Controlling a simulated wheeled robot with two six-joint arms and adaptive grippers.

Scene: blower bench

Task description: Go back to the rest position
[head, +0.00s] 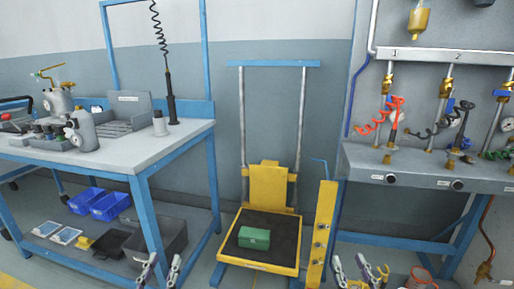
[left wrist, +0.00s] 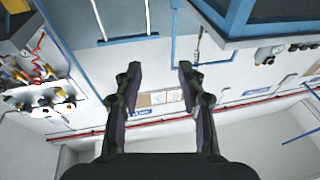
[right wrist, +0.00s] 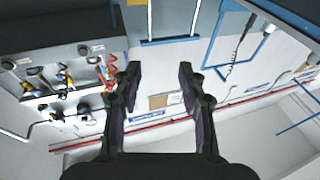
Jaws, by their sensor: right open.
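My left gripper (head: 160,272) shows at the bottom edge of the head view, in front of the left workbench. In the left wrist view its two fingers (left wrist: 160,72) stand apart with nothing between them. My right gripper (head: 358,272) shows at the bottom edge, right of the yellow lift cart. In the right wrist view its fingers (right wrist: 160,72) are also apart and empty. Both grippers are clear of the benches and touch nothing that I can see.
A yellow lift cart (head: 270,190) stands in the middle with a green box (head: 254,238) on its platform. The left workbench (head: 150,150) carries grey vessels and a tray. The right bench (head: 420,170) has gauges and hoses. Blue bins (head: 110,205) sit on the left bench's lower shelf.

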